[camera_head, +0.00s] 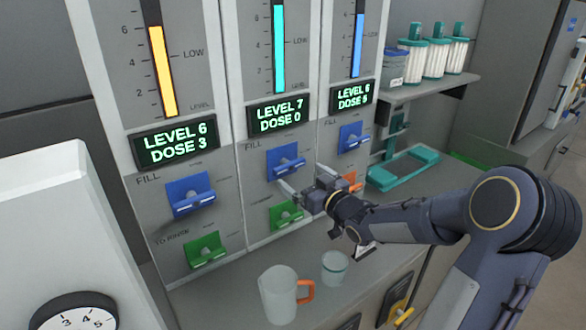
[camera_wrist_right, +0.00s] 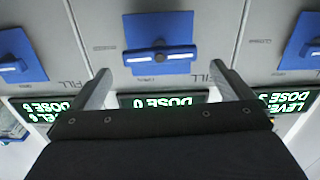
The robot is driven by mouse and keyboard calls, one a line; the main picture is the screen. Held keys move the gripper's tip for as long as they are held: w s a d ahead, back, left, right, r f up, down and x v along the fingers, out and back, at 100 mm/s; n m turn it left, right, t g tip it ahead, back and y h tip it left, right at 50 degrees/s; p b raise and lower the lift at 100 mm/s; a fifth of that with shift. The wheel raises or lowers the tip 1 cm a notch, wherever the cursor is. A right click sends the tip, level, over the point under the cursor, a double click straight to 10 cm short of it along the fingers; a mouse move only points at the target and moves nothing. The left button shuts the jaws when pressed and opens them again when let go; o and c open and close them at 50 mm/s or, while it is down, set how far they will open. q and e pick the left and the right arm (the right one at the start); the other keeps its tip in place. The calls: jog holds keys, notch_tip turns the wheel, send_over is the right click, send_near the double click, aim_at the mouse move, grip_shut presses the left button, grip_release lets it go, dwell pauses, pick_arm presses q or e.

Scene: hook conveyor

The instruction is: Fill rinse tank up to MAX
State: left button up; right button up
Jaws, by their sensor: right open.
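Three tank panels stand side by side, with a yellow gauge (camera_head: 162,72), a cyan gauge (camera_head: 279,48) and a blue gauge (camera_head: 358,45); their tops are cut off and no MAX mark shows. The middle display (camera_head: 280,114) reads LEVEL 7, DOSE 0; the left display (camera_head: 175,145) reads LEVEL 6, DOSE 3. Under the middle display is a blue FILL lever (camera_head: 286,161), also central in the right wrist view (camera_wrist_right: 160,57). My right gripper (camera_head: 305,179) is open and empty before it, its fingers (camera_wrist_right: 163,82) spread either side. My left gripper is not in view.
Other blue levers (camera_head: 190,194) (camera_head: 353,137) sit on the neighbouring panels, green levers (camera_head: 206,250) (camera_head: 286,215) below. A clear jug (camera_head: 278,294) with orange handle and a cup (camera_head: 334,267) stand on the counter. A teal tray (camera_head: 403,169) lies at right.

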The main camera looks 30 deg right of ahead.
aim_at(291, 168)
jog(key=shift+w+a+p, duration=0.2)
jog(key=shift+w+p, duration=0.15)
jog(key=shift+w, duration=1.95)
jog(key=shift+c, duration=0.4)
jog(key=c, duration=0.6)
jog(key=shift+f+b, duration=0.1)
jog(key=shift+b, duration=0.4)
jog(key=n+b, duration=0.5)
jog(key=b, duration=0.2)
jog(key=shift+f, duration=0.1)
jog(key=shift+r+n+b, duration=0.2)
jog(key=shift+n+b, duration=1.45)
jog(key=shift+n, duration=0.35)
